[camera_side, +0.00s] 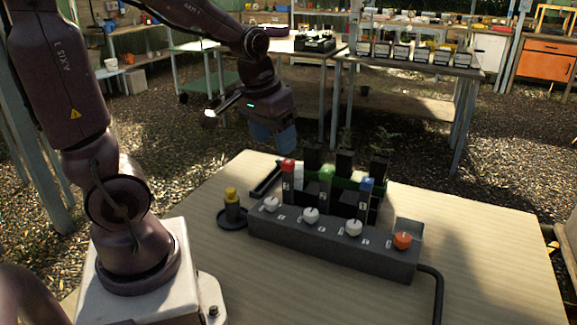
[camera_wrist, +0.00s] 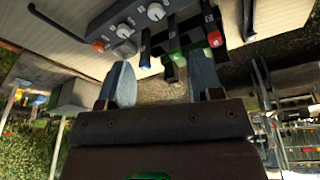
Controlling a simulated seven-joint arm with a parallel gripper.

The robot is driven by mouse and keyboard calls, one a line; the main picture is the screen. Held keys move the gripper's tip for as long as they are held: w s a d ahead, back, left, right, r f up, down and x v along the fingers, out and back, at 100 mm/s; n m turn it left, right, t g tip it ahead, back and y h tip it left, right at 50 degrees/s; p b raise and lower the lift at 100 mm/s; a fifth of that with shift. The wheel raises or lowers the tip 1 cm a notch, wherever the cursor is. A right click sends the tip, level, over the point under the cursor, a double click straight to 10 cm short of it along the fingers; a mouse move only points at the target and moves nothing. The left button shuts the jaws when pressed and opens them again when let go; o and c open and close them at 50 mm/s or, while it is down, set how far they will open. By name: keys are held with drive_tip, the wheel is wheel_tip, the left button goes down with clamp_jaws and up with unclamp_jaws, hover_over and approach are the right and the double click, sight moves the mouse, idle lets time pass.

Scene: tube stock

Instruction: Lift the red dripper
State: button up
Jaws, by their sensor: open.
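The red dripper (camera_side: 288,168) has a red cap on a dark body with a pale label. It stands upright at the left end of a row behind a grey control box, left of a green-capped dripper (camera_side: 326,175) and a blue-capped dripper (camera_side: 366,186). In the wrist view its red cap (camera_wrist: 215,40) shows at upper right, beyond the fingertips. My gripper (camera_side: 275,138) hangs above and behind the row, apart from the red dripper. Its two blue-grey fingers are spread in the wrist view (camera_wrist: 163,80), with nothing between them. The lower part of the row is partly hidden by the box.
The grey box (camera_side: 330,246) with white knobs and an orange knob (camera_side: 402,240) stands in front of the row. A yellow-topped bottle (camera_side: 232,205) stands in a dark dish at left. Dark pots with seedlings (camera_side: 345,162) stand behind. The table's right side is clear.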

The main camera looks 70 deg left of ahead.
drive_tip(key=w+a+f+n+y, duration=0.25)
drive_tip(key=a+f, duration=0.25)
drive_tip(key=a, duration=0.5)
drive_tip(key=n, duration=0.2)
hover_over(289, 161)
drive_tip(key=s+d, duration=0.2)
drive_tip(key=shift+t, duration=0.3)
wheel_tip(289, 161, down, 5)
drive_tip(key=shift+a+f, duration=0.1)
drive_tip(key=shift+a, duration=0.05)
drive_tip(key=shift+x, duration=3)
drive_tip(key=shift+w+a, duration=0.1)
drive_tip(key=shift+w, duration=0.1)
drive_tip(key=c, duration=1)
